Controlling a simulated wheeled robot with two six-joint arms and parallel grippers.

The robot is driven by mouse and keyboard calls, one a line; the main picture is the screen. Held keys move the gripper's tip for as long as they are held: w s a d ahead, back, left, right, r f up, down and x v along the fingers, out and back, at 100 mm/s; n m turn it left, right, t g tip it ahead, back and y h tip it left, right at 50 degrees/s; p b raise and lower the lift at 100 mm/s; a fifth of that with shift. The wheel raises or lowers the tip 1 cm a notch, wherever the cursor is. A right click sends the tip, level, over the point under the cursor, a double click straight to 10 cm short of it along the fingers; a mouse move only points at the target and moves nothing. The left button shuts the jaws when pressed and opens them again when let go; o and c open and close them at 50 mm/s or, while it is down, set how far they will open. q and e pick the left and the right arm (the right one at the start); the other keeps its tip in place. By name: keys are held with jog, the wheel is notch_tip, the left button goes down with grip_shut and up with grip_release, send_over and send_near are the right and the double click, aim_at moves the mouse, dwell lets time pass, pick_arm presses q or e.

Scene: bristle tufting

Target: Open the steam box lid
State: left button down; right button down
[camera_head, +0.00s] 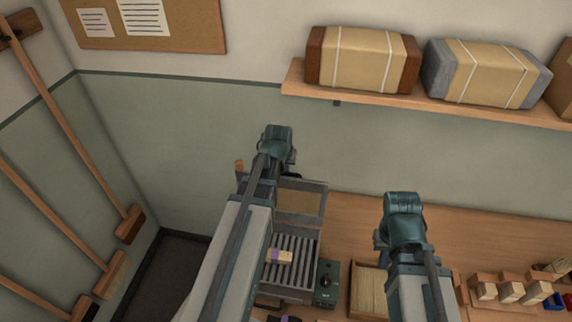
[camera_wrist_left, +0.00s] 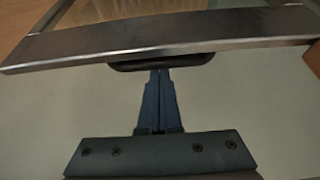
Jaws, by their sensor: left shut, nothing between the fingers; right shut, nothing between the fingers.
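The steam box (camera_head: 292,285) stands on the bench, with a slatted metal grate inside. Its framed lid (camera_head: 302,184) appears raised at the back of the box, partly hidden by my left arm. In the left wrist view the lid's metal edge (camera_wrist_left: 200,35) crosses the top, with a dark handle (camera_wrist_left: 190,61) under it. My left gripper (camera_wrist_left: 160,72) is shut and empty, its tips at the handle; contact is unclear. In the head view my left arm hides its fingers. My right gripper (camera_head: 381,241) is shut and empty over the bench, right of the box, mostly hidden by its wrist.
A dark control box (camera_head: 327,281) adjoins the steam box. A tray of bristles (camera_head: 368,291) and wooden blocks (camera_head: 510,292) are to the right. A shelf (camera_head: 440,105) holds wrapped bundles above.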

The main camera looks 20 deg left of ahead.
pick_arm(q)
jog(key=shift+s+r, duration=0.1)
jog(key=shift+r, duration=0.05)
jog(key=p+v, duration=0.4)
jog(key=v, duration=0.1)
jog(key=s+p+v, duration=0.1)
jog(key=p+v, duration=0.3)
jog(key=shift+s+d+r+p, duration=0.1)
jog(key=shift+d+p, duration=0.1)
jog(key=shift+p, duration=0.15)
jog(key=s+d+f+m+g+b, duration=0.2)
jog(key=s+d+f+b, duration=0.5)
jog(key=d+f+b, duration=0.4)
jog(key=s+d+f+m+g+b, duration=0.3)
jog(key=s+d+f+b, duration=0.4)
jog(key=d+f+b, duration=0.5)
notch_tip(320, 180, down, 2)
jog(key=shift+f+m, duration=0.15)
jog(key=shift+m, duration=0.65)
jog(key=shift+d, duration=0.15)
